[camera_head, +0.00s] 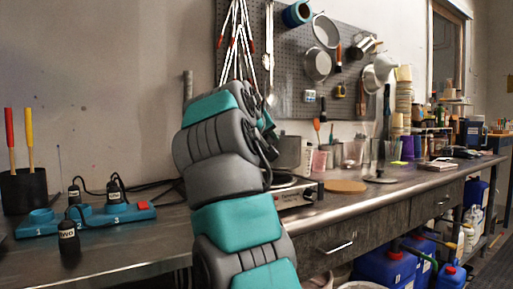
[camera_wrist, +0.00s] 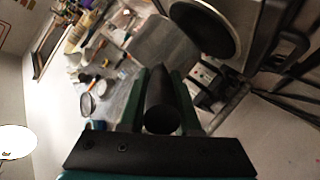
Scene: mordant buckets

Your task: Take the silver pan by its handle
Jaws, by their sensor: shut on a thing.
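The silver pan (camera_wrist: 165,42) shows its grey side wall in the wrist view, with its dark handle (camera_wrist: 160,112) pointing toward the camera. My gripper (camera_wrist: 162,80) has one green-edged finger on each side of the handle and is shut on it. In the head view, part of the silver pan (camera_head: 290,152) shows just right of my arm, above the hot plate (camera_head: 297,194). My arm hides the handle and most of the gripper there. The round plate (camera_wrist: 205,25) lies beside the pan in the wrist view. I cannot tell whether the pan touches it.
Beakers (camera_head: 355,152) and a round cork-coloured mat (camera_head: 345,186) stand right of the hot plate. A pegboard (camera_head: 290,75) with hanging pans and tools is behind. The front bench edge (camera_head: 400,196) is clear.

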